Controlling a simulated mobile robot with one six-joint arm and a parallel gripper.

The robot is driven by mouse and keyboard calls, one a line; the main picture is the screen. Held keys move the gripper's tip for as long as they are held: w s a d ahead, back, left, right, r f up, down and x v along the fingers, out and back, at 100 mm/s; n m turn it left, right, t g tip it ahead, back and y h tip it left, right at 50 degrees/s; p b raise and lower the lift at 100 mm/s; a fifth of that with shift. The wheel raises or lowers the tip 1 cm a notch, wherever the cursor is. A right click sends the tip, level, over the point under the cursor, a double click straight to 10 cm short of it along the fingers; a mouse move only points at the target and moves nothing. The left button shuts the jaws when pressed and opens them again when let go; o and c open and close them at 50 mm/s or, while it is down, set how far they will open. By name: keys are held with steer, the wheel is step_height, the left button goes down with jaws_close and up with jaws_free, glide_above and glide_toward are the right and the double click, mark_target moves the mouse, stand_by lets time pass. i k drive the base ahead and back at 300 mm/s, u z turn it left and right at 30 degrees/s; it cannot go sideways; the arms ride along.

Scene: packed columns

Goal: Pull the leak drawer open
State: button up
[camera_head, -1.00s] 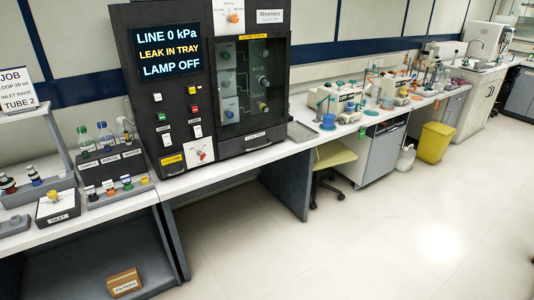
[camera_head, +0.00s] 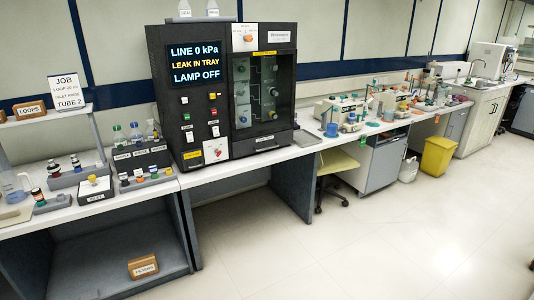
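The black column machine (camera_head: 168,95) stands on the white bench, left of the picture's middle. Its screen reads "LINE 0 kPa", "LEAK IN TRAY", "LAMP OFF". Below its glazed door is a low dark front with a small pale label and a handle (camera_head: 267,149). This looks like the leak drawer (camera_head: 265,140), though the label is too small to read. It appears closed, flush with the machine's front. My gripper is not in view.
Left of the machine, the bench holds a bottle rack (camera_head: 140,159), a vial rack (camera_head: 146,182) and a job sign (camera_head: 69,92). A chair (camera_head: 336,163) stands right of the machine's bench. The floor (camera_head: 330,255) in front is clear.

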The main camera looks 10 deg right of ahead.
mark_target(255, 145)
steer(key=z, duration=0.45)
steer(key=i, duration=1.9)
steer(key=u, duration=0.55)
